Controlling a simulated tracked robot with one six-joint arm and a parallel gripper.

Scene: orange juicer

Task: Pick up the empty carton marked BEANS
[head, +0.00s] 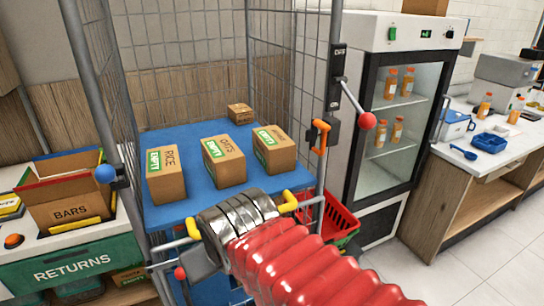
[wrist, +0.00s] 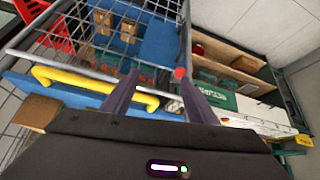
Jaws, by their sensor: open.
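Several brown cartons stand on the blue shelf (head: 190,206) of a wire cage in the head view. The left one (head: 166,175) reads RICE and the middle one (head: 223,161) reads OATS, both with green EMPTY labels. A third carton (head: 275,150) at the right has a green label, but its name is too small to read. A smaller carton (head: 240,113) stands at the back. I cannot tell which is marked BEANS. My gripper (wrist: 158,76) is open in the wrist view, with nothing seen between its two dark fingers. It is apart from the cartons.
The cage has upright posts and a yellow-ended handle (head: 288,201) in front of the shelf. A returns counter (head: 82,262) with an open BARS box (head: 68,200) stands at the left. A red basket (head: 340,222) and a glass-door fridge (head: 395,110) are at the right.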

